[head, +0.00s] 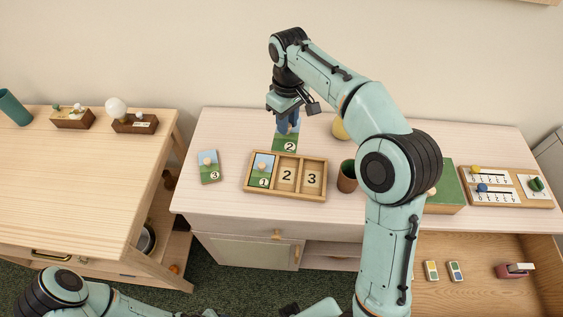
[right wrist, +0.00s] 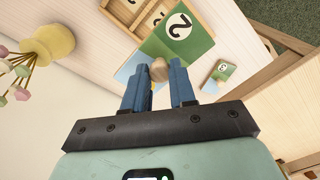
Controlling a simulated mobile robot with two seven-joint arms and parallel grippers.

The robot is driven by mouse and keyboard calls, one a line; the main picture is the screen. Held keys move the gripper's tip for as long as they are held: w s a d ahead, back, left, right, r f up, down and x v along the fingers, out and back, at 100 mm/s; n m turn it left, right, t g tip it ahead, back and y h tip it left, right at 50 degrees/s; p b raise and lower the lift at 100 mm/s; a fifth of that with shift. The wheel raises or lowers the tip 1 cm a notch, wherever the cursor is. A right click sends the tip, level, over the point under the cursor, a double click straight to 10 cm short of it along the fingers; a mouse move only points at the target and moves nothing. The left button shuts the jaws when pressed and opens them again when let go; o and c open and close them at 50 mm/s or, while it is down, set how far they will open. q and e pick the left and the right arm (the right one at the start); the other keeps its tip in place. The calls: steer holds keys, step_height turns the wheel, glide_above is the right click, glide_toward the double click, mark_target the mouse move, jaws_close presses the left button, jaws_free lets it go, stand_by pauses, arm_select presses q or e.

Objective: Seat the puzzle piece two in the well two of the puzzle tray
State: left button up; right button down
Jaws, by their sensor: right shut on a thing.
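My right gripper (head: 287,121) is shut on the round wooden knob (right wrist: 159,70) of puzzle piece two, a green and blue picture tile (head: 285,143) marked 2. In the right wrist view, the knob sits between the blue fingers (right wrist: 159,78) and the tile (right wrist: 185,38) extends beyond them. The piece is just behind the puzzle tray (head: 284,195); its exact height is unclear. Well two (head: 287,177), the middle well, is empty and shows a printed 2. Part of the tray also shows in the right wrist view (right wrist: 126,22). Only part of my left arm shows; its gripper is out of view.
Piece one (head: 262,168) sits in the tray's left well; well three (head: 311,180) is empty. Piece three (head: 209,167) lies left of the tray. A brown cup (head: 347,178) stands close to its right. A yellow vase (right wrist: 55,42) stands behind. An open drawer (head: 490,292) is at lower right.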

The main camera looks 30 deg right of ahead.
arm_select(q)
steer(key=shift+s+f+b, duration=0.7)
steer(key=shift+f, duration=0.25)
steer(key=shift+s+f+b, duration=0.65)
steer(key=shift+f+b, duration=0.05)
steer(key=shift+f, duration=0.25)
arm_select(e)
steer(key=shift+s+f, duration=0.2)
steer(key=shift+f, duration=9.3)
arm_select(q)
steer(key=shift+f, duration=0.1)
arm_select(e)
steer(key=shift+f, duration=0.1)
steer(key=c, duration=0.9)
jaws_free()
arm_select(q)
steer(key=shift+w+r+p, duration=0.25)
steer(key=shift+r+p, duration=0.15)
steer(key=shift+r, duration=0.15)
steer(key=shift+w+r+p, duration=0.25)
steer(key=shift+r+p, duration=0.15)
steer(key=shift+r, duration=0.1)
arm_select(e)
step_height(320, 180, up, 12)
steer(key=shift+r, duration=0.1)
